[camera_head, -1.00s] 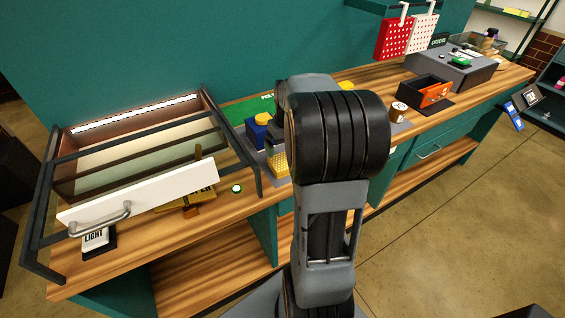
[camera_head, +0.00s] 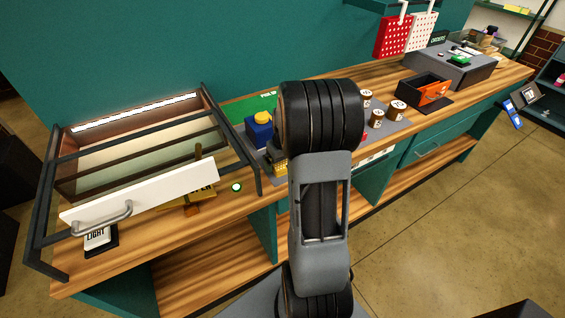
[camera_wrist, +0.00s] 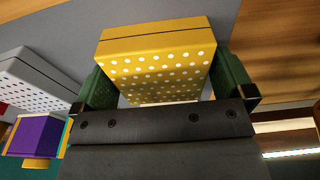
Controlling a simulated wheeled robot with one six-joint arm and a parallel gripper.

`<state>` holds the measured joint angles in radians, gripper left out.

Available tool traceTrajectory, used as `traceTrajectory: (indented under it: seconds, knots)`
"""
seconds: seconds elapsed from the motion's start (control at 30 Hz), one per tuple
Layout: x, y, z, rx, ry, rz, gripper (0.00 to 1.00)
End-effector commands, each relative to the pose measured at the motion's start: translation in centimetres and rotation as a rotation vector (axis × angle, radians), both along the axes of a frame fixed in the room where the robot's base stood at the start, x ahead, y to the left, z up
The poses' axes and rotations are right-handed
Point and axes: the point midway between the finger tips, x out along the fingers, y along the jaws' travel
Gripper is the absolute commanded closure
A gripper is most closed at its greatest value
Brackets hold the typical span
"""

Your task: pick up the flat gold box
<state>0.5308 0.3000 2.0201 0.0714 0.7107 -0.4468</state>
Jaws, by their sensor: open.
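The flat gold box with white dots (camera_wrist: 155,45) fills the upper middle of the wrist view. My gripper (camera_wrist: 162,64) is open, with one green finger at each side of the box. Its right finger looks very near the box; I cannot tell whether either finger touches it. The near end of the box is hidden behind the gripper's dark body. In the head view only a small part of the gold box (camera_head: 279,162) shows beside my arm, which hides the rest and the gripper.
A blue box with a yellow top (camera_head: 258,131) stands close by. A white dotted box (camera_wrist: 38,85) and a purple box (camera_wrist: 36,135) are left in the wrist view. Several brown jars (camera_head: 397,110) stand right of my arm. A black-framed rack (camera_head: 46,190) is at the left.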

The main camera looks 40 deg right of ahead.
Motion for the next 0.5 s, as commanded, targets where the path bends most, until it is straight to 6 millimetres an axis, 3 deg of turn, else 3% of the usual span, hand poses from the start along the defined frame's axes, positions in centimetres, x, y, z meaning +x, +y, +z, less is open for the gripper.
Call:
traceTrajectory:
  seconds: [0.1,0.5]
  knots:
    - [-0.01,0.0,0.01,0.0,0.0,0.0,0.0]
    - [0.0,-0.01,0.03,0.0,0.0,0.0,0.38]
